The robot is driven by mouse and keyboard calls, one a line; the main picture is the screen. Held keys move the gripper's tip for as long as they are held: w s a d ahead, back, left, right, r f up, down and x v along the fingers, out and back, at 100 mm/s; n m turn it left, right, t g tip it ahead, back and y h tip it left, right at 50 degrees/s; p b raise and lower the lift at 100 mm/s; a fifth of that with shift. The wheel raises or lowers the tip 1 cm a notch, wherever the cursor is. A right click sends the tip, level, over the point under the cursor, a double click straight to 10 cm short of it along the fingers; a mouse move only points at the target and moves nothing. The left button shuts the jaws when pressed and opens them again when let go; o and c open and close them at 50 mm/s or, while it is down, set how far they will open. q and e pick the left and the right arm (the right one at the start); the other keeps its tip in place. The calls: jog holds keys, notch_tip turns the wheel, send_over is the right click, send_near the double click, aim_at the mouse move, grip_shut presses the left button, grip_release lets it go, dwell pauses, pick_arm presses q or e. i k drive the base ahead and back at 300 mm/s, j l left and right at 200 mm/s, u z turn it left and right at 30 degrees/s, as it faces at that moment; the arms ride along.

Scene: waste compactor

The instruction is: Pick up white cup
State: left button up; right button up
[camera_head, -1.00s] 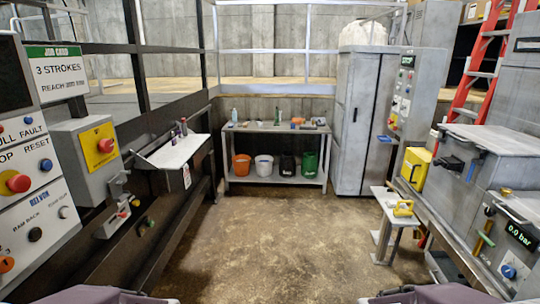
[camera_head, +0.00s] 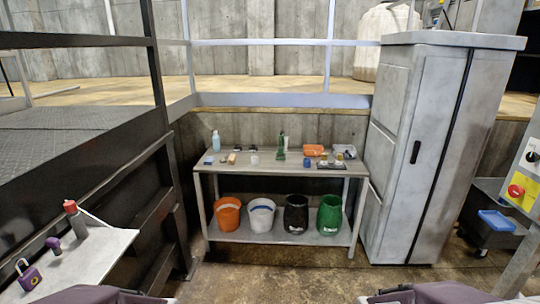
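A small white cup (camera_head: 254,158) stands on the top of the metal bench (camera_head: 228,171) by the back wall, left of the green bottle (camera_head: 282,144). It is small and its details are hard to make out. Parts of my two arms show at the bottom left and bottom right edges, far short of the bench. Neither gripper's fingers show in this view.
A grey cabinet (camera_head: 421,150) stands right of the bench. A shelf with a padlock (camera_head: 29,276) is at left.

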aim_at(255, 160)
jog(key=i+j+z, duration=0.15)
jog(key=i, duration=0.85)
